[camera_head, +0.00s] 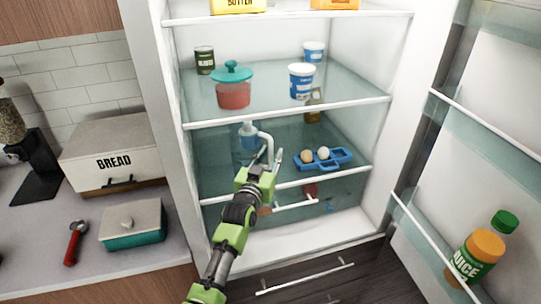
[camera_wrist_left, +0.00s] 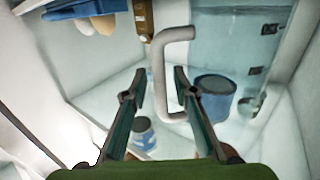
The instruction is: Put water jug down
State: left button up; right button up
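The water jug (camera_head: 248,137) stands on the fridge's middle glass shelf, with a pale bluish body and a white handle. My left gripper (camera_head: 267,160) reaches in at the handle and hides part of the jug. In the left wrist view the clear jug body (camera_wrist_left: 235,45) is at the upper right. Its white handle (camera_wrist_left: 157,75) lies between the fingertips of my left gripper (camera_wrist_left: 160,75). The fingers are apart, with a gap visible beside the handle. My right gripper is not in view.
A blue egg holder (camera_head: 328,161) sits right of the jug, with a brown bottle (camera_head: 314,106) behind. A red pot (camera_head: 233,92) and a yogurt tub (camera_head: 301,83) stand on the shelf above. The open door holds a juice bottle (camera_head: 476,258). A bread box (camera_head: 115,155) stands left.

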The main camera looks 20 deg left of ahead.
pick_arm(q)
jog(key=shift+r, duration=0.15)
jog(key=shift+s, duration=0.4)
jog(key=s+b, duration=0.2)
jog(key=s, duration=0.9)
jog(key=shift+s, duration=0.1)
dwell(0.4)
